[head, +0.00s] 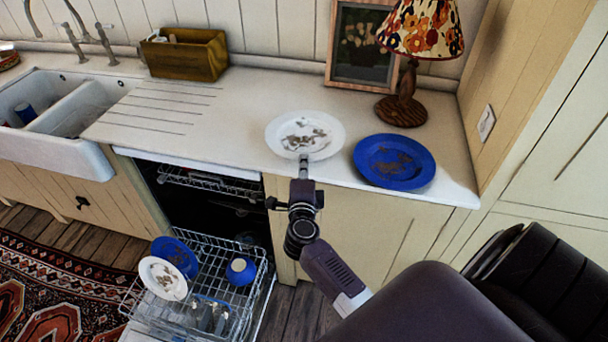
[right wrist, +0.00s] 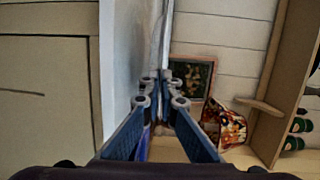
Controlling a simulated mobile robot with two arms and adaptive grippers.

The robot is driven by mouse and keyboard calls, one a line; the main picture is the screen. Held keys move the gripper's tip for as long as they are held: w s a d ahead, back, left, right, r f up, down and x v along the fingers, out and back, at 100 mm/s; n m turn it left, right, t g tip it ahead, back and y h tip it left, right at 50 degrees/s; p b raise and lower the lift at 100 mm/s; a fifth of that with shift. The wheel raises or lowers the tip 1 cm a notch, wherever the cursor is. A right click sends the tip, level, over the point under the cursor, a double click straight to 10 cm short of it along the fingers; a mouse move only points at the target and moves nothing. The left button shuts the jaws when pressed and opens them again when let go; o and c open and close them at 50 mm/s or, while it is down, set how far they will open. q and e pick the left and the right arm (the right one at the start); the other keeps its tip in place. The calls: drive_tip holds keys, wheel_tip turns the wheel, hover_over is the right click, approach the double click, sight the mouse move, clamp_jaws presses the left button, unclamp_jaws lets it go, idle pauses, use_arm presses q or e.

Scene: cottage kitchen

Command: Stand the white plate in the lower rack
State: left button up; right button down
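A white plate (head: 305,133) with brown food marks is at the counter's front edge, face up and roughly level. My right gripper (head: 304,163) is at its near rim. In the right wrist view the fingers (right wrist: 165,80) are closed together on the plate's thin edge (right wrist: 166,40). I cannot tell if the plate touches the counter. The lower rack (head: 212,250) is pulled out below, to the left. It holds a smaller dirty white plate (head: 163,279), a blue plate (head: 176,256) and a blue cup (head: 241,271). My left gripper is not in view.
A dirty blue plate (head: 394,161) lies on the counter (head: 230,125), right of the white plate. A lamp (head: 403,108) and a picture frame (head: 361,45) stand behind. The upper rack (head: 210,182) sits inside the dishwasher. A sink (head: 60,112) is at left.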

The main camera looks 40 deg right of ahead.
drive_tip(key=shift+f+b, duration=0.4)
drive_tip(key=shift+f, duration=1.35)
drive_tip(key=shift+f, duration=0.15)
drive_tip(key=c, duration=2.5)
unclamp_jaws()
drive_tip(key=shift+o, duration=0.4)
drive_tip(key=b+v, duration=0.1)
drive_tip(key=v, duration=1.1)
drive_tip(key=shift+b, duration=0.3)
